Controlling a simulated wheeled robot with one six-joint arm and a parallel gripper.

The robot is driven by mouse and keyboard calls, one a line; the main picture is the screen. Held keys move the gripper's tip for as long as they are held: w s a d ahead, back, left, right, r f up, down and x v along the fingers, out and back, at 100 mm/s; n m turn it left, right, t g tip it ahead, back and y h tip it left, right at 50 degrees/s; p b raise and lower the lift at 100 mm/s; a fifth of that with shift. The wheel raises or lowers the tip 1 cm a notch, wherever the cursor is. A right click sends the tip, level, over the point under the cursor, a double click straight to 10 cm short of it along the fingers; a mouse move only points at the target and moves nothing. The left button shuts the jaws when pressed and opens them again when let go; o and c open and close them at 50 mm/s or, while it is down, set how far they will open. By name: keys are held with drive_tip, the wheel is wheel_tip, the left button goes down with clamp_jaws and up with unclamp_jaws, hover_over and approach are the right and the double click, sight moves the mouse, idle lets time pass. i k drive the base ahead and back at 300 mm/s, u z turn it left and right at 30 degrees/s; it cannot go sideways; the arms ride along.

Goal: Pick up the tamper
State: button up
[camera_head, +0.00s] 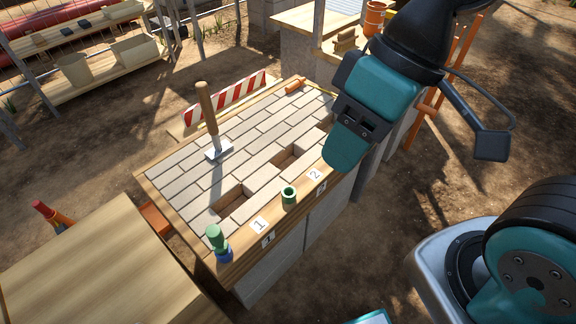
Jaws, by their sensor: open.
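The tamper (207,111) stands upright on the paved bench top (176,173), left of the middle. It has a long wooden handle, a short metal shank and a flat pale metal foot (219,150) resting on the bricks. My gripper (347,149) hangs over the right end of the bench, well to the right of the tamper and apart from it. It holds nothing that I can see. Its inner finger faces are mostly hidden by its own teal and dark body.
A green-and-blue object (217,241) and a green cup (289,196) stand along the front edge near number cards. A red-and-white striped barrier (225,97) stands behind the tamper. A wooden table (95,262) is at lower left.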

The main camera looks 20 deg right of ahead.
sight(220, 149)
drive_tip(key=u, duration=0.55)
drive_tip(key=k, duration=0.65)
drive_tip(key=u, duration=0.55)
drive_tip(key=i, duration=1.05)
drive_tip(key=z, duration=0.85)
